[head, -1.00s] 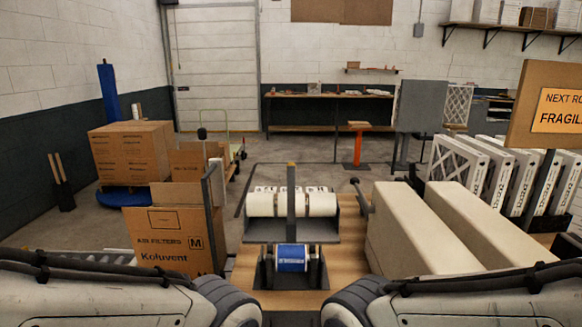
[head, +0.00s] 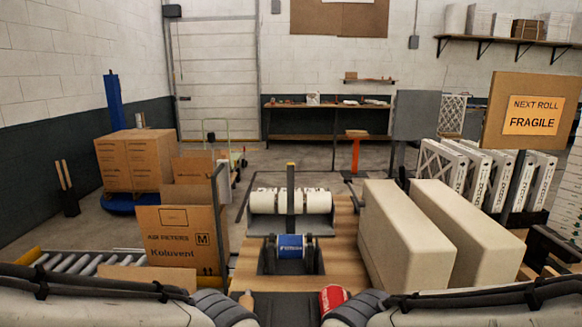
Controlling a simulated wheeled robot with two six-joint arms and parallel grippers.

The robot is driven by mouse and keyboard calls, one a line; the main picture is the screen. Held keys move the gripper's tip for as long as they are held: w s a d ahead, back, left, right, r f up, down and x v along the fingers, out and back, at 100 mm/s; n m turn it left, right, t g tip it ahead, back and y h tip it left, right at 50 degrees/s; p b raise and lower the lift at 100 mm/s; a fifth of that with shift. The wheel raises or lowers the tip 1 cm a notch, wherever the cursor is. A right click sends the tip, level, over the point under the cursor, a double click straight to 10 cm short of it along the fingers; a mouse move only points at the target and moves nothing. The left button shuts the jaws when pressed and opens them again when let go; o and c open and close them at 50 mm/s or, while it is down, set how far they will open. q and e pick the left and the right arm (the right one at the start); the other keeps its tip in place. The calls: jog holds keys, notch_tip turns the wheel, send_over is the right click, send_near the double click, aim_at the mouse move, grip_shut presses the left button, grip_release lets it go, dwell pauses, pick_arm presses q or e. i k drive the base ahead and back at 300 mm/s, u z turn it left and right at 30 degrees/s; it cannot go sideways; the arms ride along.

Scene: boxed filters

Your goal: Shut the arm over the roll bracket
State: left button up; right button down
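The roll bracket (head: 268,264) is a dark frame on the wooden bench top, holding a blue roll (head: 291,246) with white lettering. A dark upright bar with a yellow tip (head: 291,190) rises just behind the blue roll; it looks like the bracket's arm, standing raised, though its hinge is hidden. My two arms come in along the bottom edge, left and right. Neither gripper shows; only arm links are in view.
White rolls (head: 264,201) lie in a grey holder behind the bracket. Two long beige blocks (head: 400,235) stand to the right. A red roll (head: 333,298) and a tan-handled object (head: 247,300) lie at the near edge. A carton (head: 180,240) and roller conveyor (head: 80,263) are left.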

aim_at(290, 167)
jog(key=k, duration=0.9)
jog(key=u, duration=0.7)
jog(key=i, duration=1.45)
jog(key=z, duration=0.25)
